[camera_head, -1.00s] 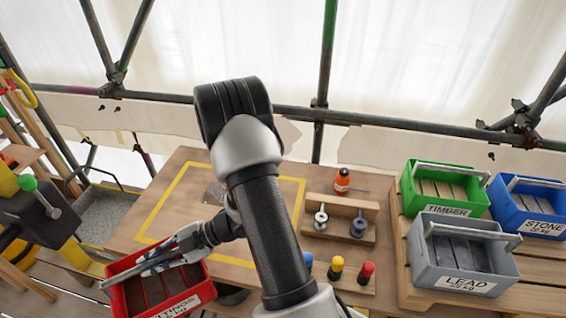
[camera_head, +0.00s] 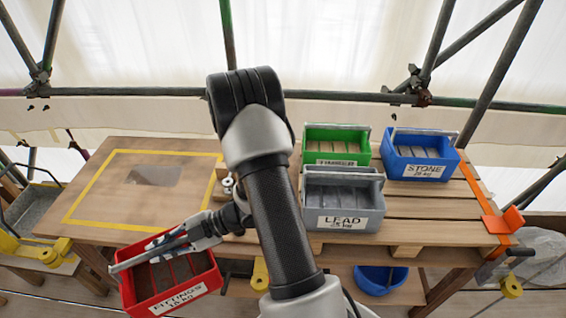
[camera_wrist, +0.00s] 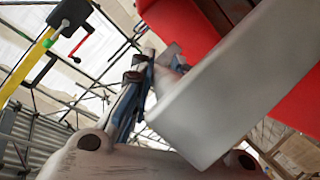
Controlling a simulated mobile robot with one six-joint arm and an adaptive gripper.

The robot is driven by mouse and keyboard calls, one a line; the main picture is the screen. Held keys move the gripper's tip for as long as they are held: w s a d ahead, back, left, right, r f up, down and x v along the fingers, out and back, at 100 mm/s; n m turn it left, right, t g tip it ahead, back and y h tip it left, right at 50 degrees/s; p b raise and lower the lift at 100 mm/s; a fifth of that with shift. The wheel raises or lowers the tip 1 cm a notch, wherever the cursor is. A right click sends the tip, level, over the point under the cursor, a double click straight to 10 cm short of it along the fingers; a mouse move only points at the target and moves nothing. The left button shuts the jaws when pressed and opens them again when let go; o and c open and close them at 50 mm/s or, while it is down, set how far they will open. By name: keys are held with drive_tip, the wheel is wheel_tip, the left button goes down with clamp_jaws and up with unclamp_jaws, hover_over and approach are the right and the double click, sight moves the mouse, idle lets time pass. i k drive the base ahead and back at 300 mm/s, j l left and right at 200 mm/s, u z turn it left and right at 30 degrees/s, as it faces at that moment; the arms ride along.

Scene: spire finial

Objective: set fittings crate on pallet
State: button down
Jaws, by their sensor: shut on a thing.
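The red fittings crate (camera_head: 176,293) hangs from my gripper (camera_head: 170,246) at the lower left in the head view, in front of the table's front edge. My gripper is shut on the crate's pale bar handle, which fills much of the wrist view (camera_wrist: 235,85). The crate's red wall (camera_wrist: 190,28) shows behind the handle there. The slatted wooden pallet (camera_head: 450,209) lies on the right of the table. On it stand the green timber crate (camera_head: 336,160), the blue stone crate (camera_head: 423,172) and the grey lead crate (camera_head: 345,222).
A yellow-taped square (camera_head: 85,198) marks the left of the table (camera_head: 60,222), with a grey patch inside. An orange bracket (camera_head: 505,221) sits at the pallet's right edge. A blue tub (camera_head: 380,279) stands below. Bare slats show right of the lead crate.

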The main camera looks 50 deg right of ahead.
sight(428, 215)
drive_tip(key=k+l+z, duration=0.25)
drive_tip(key=k, duration=0.4)
drive_tip(key=k+l+z, duration=0.25)
drive_tip(key=k+l, duration=0.3)
drive_tip(key=k, duration=0.1)
